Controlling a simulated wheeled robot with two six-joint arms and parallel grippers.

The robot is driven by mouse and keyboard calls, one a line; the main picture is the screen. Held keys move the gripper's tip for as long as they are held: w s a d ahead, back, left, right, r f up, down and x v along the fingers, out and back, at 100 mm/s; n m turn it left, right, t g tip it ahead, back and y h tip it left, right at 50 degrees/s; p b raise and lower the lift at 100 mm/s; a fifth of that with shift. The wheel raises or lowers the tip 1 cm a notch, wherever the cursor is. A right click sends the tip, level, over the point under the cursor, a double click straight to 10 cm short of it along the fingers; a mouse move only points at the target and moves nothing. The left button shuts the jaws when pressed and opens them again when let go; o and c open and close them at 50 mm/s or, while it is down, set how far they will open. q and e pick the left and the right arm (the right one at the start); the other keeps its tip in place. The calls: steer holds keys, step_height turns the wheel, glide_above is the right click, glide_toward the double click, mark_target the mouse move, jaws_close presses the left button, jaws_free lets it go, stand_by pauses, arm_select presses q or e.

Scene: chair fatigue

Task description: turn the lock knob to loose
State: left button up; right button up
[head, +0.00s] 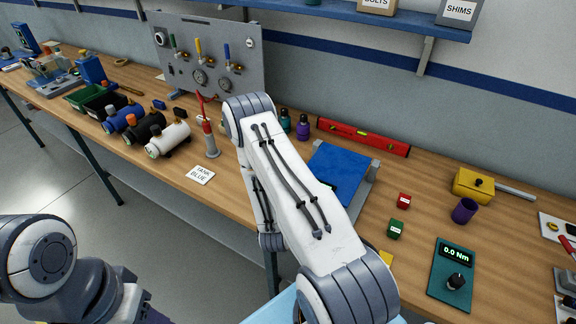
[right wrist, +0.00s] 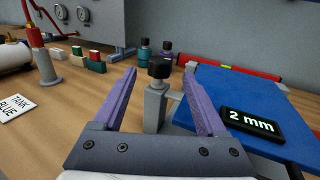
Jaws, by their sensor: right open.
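The lock knob (right wrist: 160,68) is a black cap on a grey metal post (right wrist: 155,108), seen upright in the right wrist view beside a blue plate (right wrist: 235,100). My right gripper (right wrist: 160,72) is open, with its two purple fingers on either side of the knob in the picture. Gaps show between the knob and both fingers, and nothing is held. In the head view my right arm hides the knob and the gripper. The blue plate shows there too (head: 343,168). My left arm enters at the lower left, and its fingers do not show.
A display reading 2 mm (right wrist: 252,122) lies on the blue plate. A red level (head: 363,137) lies behind it. A red-handled stand (head: 210,140) and a TANK BLUE card (head: 200,174) are to the left. A torque display (head: 455,272) is at the right.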

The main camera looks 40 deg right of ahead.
steer(key=b+v, duration=0.1)
steer(key=v, duration=0.3)
steer(key=shift+s+a+f, duration=0.1)
steer(key=shift+a, duration=0.05)
steer(key=shift+s+a, duration=0.25)
steer(key=shift+s, duration=0.1)
arm_select(q)
step_height(320, 180, down, 2)
steer(key=shift+f, duration=0.1)
arm_select(e)
steer(key=w+m+g+h+b, duration=0.35)
steer(key=w+m+g, duration=0.8)
steer(key=g, duration=0.85)
steer(key=s+d+p, duration=0.1)
steer(key=d, duration=0.2)
steer(key=s+d+m+p, duration=0.1)
steer(key=s+d+p, duration=0.1)
steer(key=d, duration=0.1)
steer(key=s+d+m+p, duration=0.1)
steer(key=d+p, duration=0.1)
steer(key=shift+s+d+r+h, duration=0.25)
steer(key=shift+s+d+r, duration=0.15)
arm_select(q)
steer(key=shift+r, duration=1.2)
arm_select(e)
steer(key=shift+s+d+f, duration=0.2)
steer(key=shift+s+d, duration=0.05)
steer(key=shift+d, duration=0.4)
